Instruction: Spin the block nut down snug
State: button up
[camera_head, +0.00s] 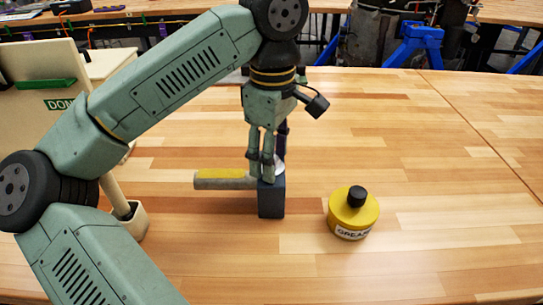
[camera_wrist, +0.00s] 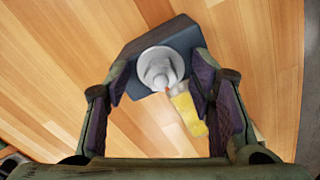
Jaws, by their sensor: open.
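A dark blue-grey block (camera_head: 271,198) stands on the wooden bench below my gripper (camera_head: 266,172). In the wrist view, the block (camera_wrist: 130,47) carries a round, pale grey stepped piece (camera_wrist: 158,67), apparently the nut on its post. My gripper (camera_wrist: 162,85) is open, pointing down, with one finger on each side of the nut. I cannot tell whether either finger touches it. In the head view the fingers hide most of the nut, and only a pale edge (camera_head: 280,168) shows. How far down the nut sits cannot be told.
A yellow and grey bar-shaped object (camera_head: 222,179) lies left of the block; its yellow part (camera_wrist: 188,112) shows in the wrist view. A yellow grease pot (camera_head: 353,216) with a black cap stands to the right. A cream board (camera_head: 40,75) stands at left.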

dwell(0.3)
jog(key=shift+r+p, duration=1.8)
jog(key=shift+r, duration=0.75)
jog(key=shift+f, duration=0.1)
